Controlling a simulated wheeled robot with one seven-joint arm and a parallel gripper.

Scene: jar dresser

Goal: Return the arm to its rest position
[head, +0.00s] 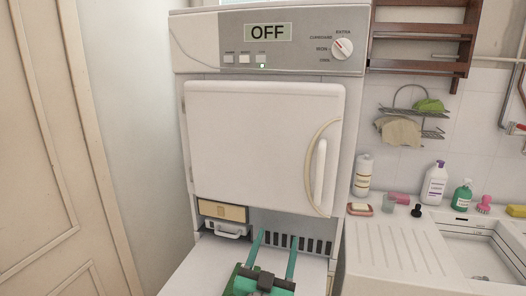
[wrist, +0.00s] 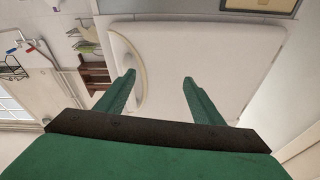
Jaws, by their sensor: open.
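My gripper (head: 277,240) is at the bottom middle of the head view, in front of the lower part of a white appliance (head: 186,190). Its two green fingers are spread apart with nothing between them. In the wrist view my gripper (wrist: 158,80) is also open and empty, with the appliance's white door (wrist: 235,60) behind the fingers. The door (head: 260,135) looks shut in the head view, with a curved cream handle trim (head: 312,165) on its right side. The display (head: 267,32) on top reads OFF. The rest of my arm is mostly out of view.
A small drawer (head: 222,211) sits below the door. A white surface (head: 195,268) juts out below, under my gripper. At right, a sink counter (head: 390,245) holds bottles and a soap dish (head: 360,209). A wooden rack (head: 420,50) hangs above. A panelled door (head: 50,150) stands at left.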

